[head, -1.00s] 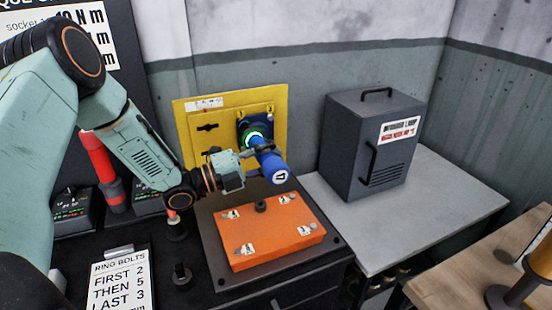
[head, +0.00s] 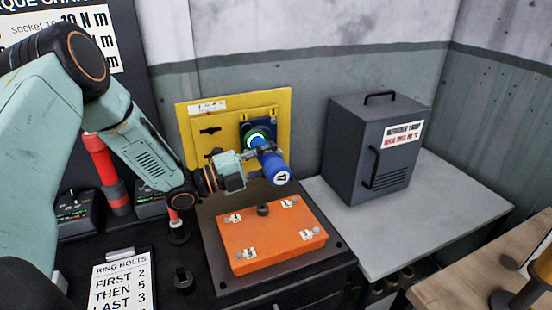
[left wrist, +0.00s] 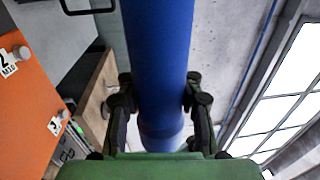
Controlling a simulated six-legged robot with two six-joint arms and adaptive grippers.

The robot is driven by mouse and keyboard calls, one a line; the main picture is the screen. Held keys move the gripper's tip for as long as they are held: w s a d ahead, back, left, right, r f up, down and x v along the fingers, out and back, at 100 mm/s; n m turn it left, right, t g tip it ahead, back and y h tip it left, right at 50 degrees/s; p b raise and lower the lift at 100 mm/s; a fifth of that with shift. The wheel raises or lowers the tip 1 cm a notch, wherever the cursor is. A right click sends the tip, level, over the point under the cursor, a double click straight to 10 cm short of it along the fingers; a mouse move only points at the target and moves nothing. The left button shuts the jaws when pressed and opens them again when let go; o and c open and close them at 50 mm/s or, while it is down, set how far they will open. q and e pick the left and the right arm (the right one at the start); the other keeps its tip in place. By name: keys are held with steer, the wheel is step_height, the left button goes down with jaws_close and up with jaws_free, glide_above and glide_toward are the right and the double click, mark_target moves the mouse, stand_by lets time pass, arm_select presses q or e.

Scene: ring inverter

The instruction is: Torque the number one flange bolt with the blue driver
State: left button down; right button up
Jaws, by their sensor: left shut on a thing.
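The blue driver (head: 272,168) sticks out from the yellow panel (head: 283,112), its far end at a green-lit ring (head: 256,137) on a dark blue square. I cannot tell how deep it sits there. My left gripper (head: 250,163) is shut on the driver's body. In the left wrist view, the blue shaft (left wrist: 157,60) runs between both fingers (left wrist: 158,95). The orange flange block (head: 262,245) lies in front of the panel with numbered bolts near its corners and a dark knob in the middle. Its labels are too small to read in the head view. My right gripper is out of view.
A dark grey cabinet (head: 350,150) stands on the light bench (head: 430,215) to the right. A card (head: 122,282) reading ring bolts first 2, then 5, last 3 lies at lower left. Dark sockets stand beside it.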

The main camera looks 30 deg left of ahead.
arm_select(q)
steer(key=shift+a+r, duration=0.1)
steer(key=shift+a, duration=0.1)
steer(key=shift+w+a+r, duration=0.1)
steer(key=shift+w+a, duration=0.15)
steer(key=shift+w, duration=0.1)
stand_by(0.9)
